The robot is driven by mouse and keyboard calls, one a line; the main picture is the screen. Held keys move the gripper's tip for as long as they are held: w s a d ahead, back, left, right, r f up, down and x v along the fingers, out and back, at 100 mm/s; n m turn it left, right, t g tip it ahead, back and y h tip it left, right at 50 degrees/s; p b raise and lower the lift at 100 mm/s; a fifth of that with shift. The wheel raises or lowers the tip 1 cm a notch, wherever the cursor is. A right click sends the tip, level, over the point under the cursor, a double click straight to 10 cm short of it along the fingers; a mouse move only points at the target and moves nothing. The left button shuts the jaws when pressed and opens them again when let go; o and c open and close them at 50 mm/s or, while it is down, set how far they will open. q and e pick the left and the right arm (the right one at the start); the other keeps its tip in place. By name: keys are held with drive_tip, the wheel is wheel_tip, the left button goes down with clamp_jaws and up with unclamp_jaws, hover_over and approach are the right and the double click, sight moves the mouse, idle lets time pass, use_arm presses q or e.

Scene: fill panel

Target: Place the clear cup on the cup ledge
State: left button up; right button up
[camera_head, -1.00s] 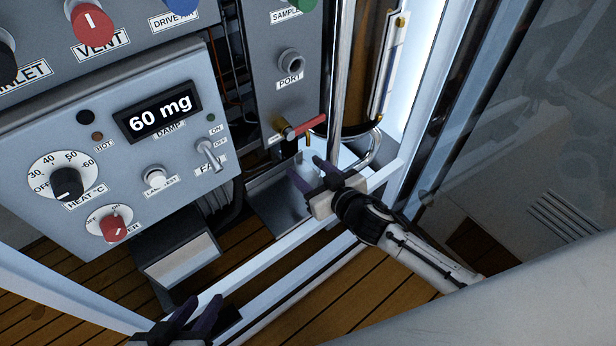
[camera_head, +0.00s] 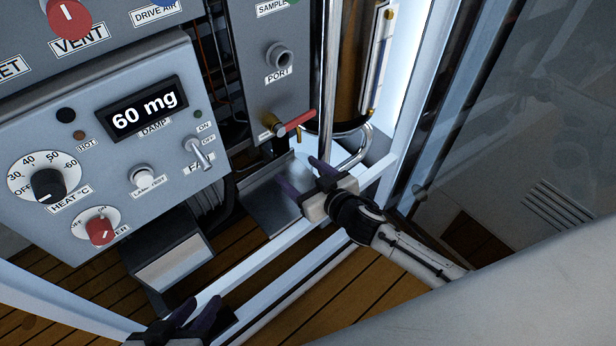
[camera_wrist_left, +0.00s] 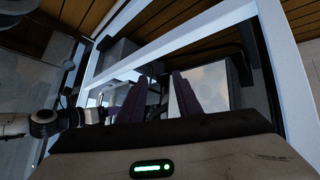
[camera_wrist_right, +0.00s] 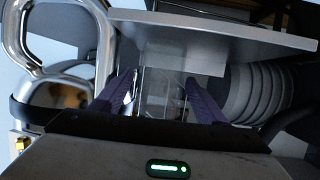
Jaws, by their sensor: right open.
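The clear cup (camera_wrist_right: 163,92) shows faintly between the fingers of my right gripper (camera_wrist_right: 158,82) in the right wrist view. Those fingers stand apart on either side of it; I cannot tell whether they touch it. In the head view my right gripper (camera_head: 305,178) is at the grey metal cup ledge (camera_head: 266,205), below the red-handled tap (camera_head: 296,123). The ledge also shows in the right wrist view (camera_wrist_right: 215,42). What the cup's base rests on is not clear. My left gripper (camera_head: 180,322) is open and empty at the bottom of the head view, apart from the cup.
A white frame rail (camera_head: 262,258) runs in front of the ledge. A curved metal pipe (camera_head: 362,150) stands to the right of the tap. The control panel (camera_head: 110,190) is at the left, with a second grey ledge (camera_head: 172,262) below it. A glass pane is at the right.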

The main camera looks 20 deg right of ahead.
use_arm(q)
drive_tip(key=a+r+p, duration=0.1)
drive_tip(key=s+a+r+n+t+p, duration=0.1)
drive_tip(key=p, duration=0.1)
drive_tip(key=shift+s+r, duration=0.1)
use_arm(e)
drive_tip(key=v, duration=1.2)
idle(0.4)
